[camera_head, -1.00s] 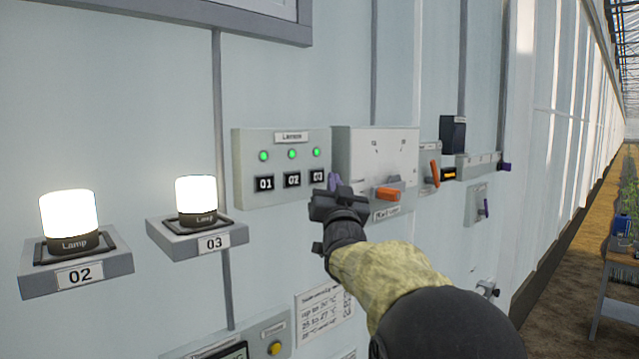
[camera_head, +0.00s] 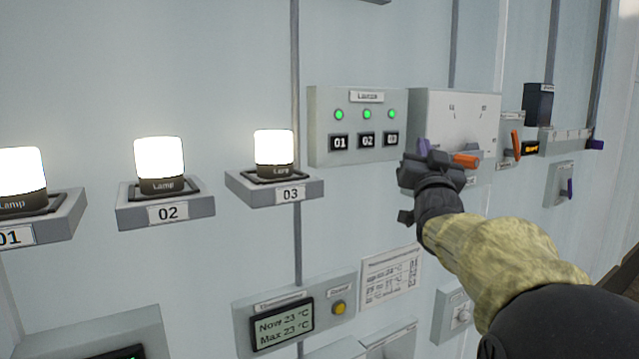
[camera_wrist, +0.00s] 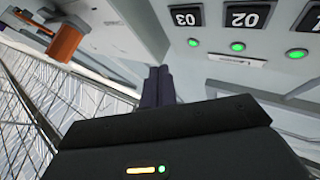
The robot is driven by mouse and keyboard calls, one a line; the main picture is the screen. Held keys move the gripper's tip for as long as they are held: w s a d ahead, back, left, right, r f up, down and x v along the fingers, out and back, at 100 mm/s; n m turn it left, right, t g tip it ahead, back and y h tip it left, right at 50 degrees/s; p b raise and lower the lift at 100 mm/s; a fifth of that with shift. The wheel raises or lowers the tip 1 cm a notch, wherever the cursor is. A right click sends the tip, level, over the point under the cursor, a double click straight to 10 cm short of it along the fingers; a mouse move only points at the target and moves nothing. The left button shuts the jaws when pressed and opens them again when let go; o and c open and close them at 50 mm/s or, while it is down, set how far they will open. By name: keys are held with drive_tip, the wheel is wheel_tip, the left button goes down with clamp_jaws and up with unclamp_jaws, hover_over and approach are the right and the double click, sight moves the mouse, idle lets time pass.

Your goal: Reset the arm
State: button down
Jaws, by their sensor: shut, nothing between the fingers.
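My gripper (camera_head: 424,158) is at the right of the middle in the head view, in front of the lower left of a white box with an orange handle. Its purple-grey fingers are shut with nothing between them. In the wrist view the closed fingers (camera_wrist: 158,84) point past the lamp panel. The lamp panel (camera_head: 325,98) is left of my gripper, with three green lights lit above the labels 01, 02 and 03. I cannot tell from these views whether the fingertips touch anything. My forearm runs to the lower right.
The orange handle (camera_head: 467,160) on the white box (camera_head: 455,105) is close to my gripper's right. Lit lamps 02 (camera_head: 160,165) and 03 (camera_head: 274,155) stand on wall shelves at left. A thermometer display (camera_head: 283,327) sits below. More switches line the wall at right.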

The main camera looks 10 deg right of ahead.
drive_tip(key=s+a+f+n+g+y, duration=0.15)
drive_tip(key=a+f+g, duration=0.3)
drive_tip(key=f, duration=0.95)
drive_tip(key=a+f+n+g+y, duration=0.1)
drive_tip(key=a+f+g+y, duration=0.3)
drive_tip(key=f, duration=0.9)
drive_tip(key=s+a+f+n+g+y, duration=0.1)
drive_tip(key=s+a+f+g, duration=0.3)
drive_tip(key=s+f, duration=0.6)
drive_tip(key=s+a+f+n+g, duration=0.2)
drive_tip(key=s+a+f+g, duration=0.3)
drive_tip(key=s+f, duration=0.6)
drive_tip(key=shift+s+a+f+n+g+y, duration=0.2)
drive_tip(key=shift+s+f+n+g+y, duration=0.15)
drive_tip(key=shift+s+g, duration=0.6)
drive_tip(key=shift+w, duration=0.2)
